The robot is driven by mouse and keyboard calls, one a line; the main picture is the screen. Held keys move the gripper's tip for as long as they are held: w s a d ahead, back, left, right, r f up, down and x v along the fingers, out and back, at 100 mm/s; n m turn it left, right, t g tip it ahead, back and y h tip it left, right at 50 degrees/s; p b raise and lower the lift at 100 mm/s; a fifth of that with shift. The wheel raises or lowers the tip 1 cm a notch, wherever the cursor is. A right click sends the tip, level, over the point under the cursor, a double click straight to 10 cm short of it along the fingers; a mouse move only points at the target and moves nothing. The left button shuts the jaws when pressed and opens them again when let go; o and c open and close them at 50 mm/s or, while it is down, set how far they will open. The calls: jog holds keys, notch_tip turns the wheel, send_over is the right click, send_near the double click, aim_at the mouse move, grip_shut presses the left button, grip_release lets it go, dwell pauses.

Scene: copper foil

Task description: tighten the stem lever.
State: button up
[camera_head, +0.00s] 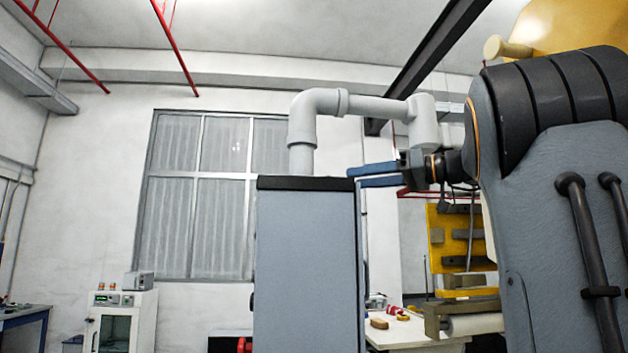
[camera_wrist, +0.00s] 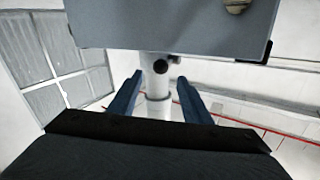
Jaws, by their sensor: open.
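My gripper (camera_head: 354,177) is open, with its two blue fingers apart and pointing left beside the upper right edge of a grey box (camera_head: 305,265). In the wrist view the fingers of my gripper (camera_wrist: 157,84) stand either side of a white stem (camera_wrist: 158,92) that comes from a grey panel (camera_wrist: 170,22). A dark round knob (camera_wrist: 160,66) and a smaller dark end beside it sit on this stem, beyond the fingertips; they may be the stem lever, but I cannot tell its angle. Neither finger visibly touches them. The head view shows no lever.
A thick white pipe (camera_head: 375,107) rises behind the box and bends right above my gripper. A white workbench (camera_head: 415,334) and a yellow rack (camera_head: 455,240) stand at the right. A white cabinet (camera_head: 120,325) stands far left, near a large window (camera_head: 200,200).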

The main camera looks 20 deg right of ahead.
jog(key=p+x, duration=0.3)
jog(key=x, duration=0.3)
jog(key=shift+w+a+r+p, duration=0.1)
jog(key=shift+w+a+p, duration=0.1)
jog(key=shift+a+p, duration=0.1)
jog(key=shift+w+a, duration=0.2)
jog(key=shift+w, duration=0.1)
grip_shut()
